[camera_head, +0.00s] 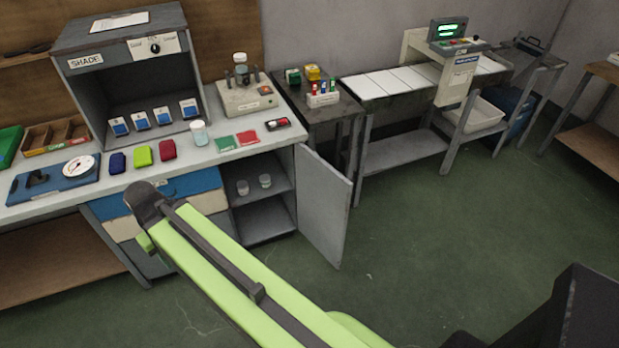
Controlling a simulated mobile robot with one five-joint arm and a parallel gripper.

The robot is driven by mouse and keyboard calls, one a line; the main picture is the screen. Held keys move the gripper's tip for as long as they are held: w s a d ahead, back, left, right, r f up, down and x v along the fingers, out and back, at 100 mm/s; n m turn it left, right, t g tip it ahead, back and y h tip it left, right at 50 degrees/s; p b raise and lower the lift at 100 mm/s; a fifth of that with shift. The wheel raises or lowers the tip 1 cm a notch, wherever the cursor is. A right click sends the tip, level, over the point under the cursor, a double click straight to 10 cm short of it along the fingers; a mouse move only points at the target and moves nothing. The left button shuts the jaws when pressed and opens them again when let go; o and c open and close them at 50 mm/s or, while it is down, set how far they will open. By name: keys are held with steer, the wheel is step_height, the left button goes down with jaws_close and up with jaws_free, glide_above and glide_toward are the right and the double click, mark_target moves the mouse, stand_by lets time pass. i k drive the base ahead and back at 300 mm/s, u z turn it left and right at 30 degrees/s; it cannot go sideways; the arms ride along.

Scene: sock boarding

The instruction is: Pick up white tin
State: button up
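I cannot pick out a plain white tin for certain. A small pale container with a whitish lid (199,133) stands upright on the bench in front of the grey shade box. A similar pale container (240,62) sits on top of the beige instrument. My gripper's fingers do not show.
The cabinet door (325,205) stands open into the floor space. The bench holds a blue dial gauge board (55,180), coloured pouches, the shade box (130,65) and the instrument (245,95). A side table holds green and yellow tins (313,73). The green floor at right is clear.

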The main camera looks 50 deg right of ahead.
mark_target(242, 186)
steer(key=z, duration=0.05)
steer(key=i, duration=0.95)
steer(key=z, duration=0.1)
